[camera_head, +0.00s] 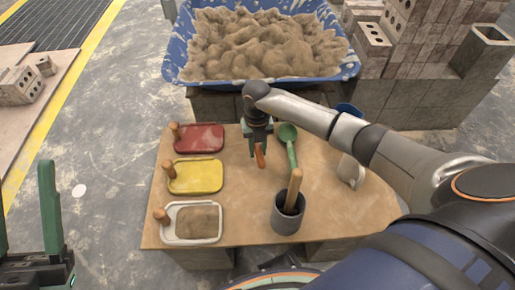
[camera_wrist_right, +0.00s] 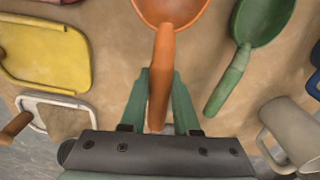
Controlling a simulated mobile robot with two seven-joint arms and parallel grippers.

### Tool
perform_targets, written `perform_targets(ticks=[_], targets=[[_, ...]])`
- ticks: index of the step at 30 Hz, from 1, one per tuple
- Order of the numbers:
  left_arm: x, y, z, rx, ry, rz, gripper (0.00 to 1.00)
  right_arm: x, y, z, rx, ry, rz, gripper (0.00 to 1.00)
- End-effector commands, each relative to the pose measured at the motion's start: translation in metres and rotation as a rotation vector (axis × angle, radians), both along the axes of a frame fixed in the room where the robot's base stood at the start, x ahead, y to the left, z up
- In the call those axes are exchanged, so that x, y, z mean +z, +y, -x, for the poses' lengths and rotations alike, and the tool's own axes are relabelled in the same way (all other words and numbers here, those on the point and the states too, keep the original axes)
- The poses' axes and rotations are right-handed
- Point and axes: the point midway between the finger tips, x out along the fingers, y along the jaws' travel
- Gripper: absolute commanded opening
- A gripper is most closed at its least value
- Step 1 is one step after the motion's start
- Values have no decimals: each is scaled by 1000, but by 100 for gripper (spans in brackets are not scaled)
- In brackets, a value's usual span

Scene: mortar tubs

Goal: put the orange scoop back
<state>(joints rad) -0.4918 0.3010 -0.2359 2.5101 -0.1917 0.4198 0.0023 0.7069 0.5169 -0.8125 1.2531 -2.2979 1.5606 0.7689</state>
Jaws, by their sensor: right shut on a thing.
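My right gripper (camera_head: 258,154) is over the table, with its two green fingers (camera_wrist_right: 160,97) shut on the handle of the orange scoop (camera_wrist_right: 164,65). The scoop's bowl (camera_wrist_right: 170,8) runs out of the top of the right wrist view. In the head view only a small orange part (camera_head: 260,157) shows below the fingers; the arm and gripper hide the rest. I cannot tell whether the scoop touches the table. A green scoop (camera_head: 291,150) lies just right of it, also in the wrist view (camera_wrist_right: 233,75). My left gripper (camera_head: 24,190) is open and empty at the lower left.
Red (camera_head: 200,139), yellow (camera_head: 196,177) and white (camera_head: 195,238) trays with wooden handles line the table's left side. A grey pot (camera_head: 286,219) holds a wooden handle. A pale mug (camera_head: 350,171) stands right. A blue tub of mortar (camera_head: 263,80) is behind; bricks (camera_head: 432,60) are stacked beyond.

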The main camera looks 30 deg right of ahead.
Motion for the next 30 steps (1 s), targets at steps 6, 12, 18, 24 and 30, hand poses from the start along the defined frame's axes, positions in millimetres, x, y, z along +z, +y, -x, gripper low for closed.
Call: perform_targets(ticks=[6, 12, 18, 24, 30], targets=[[-11, -1, 0, -9, 8, 5, 50, -10, 1, 0, 2, 0, -1, 0], [-21, -1, -1, -19, 18, 14, 50, -21, 0, 0, 2, 0, -1, 0], [-31, -2, -1, -19, 21, 8, 50, -30, 0, 0, 3, 0, -1, 0], [-39, -3, -2, -18, 23, 2, 50, -37, 0, 0, 4, 0, 0, 0], [-41, -4, -2, -18, 25, 0, 50, -39, 0, 0, 4, 0, 0, 0]])
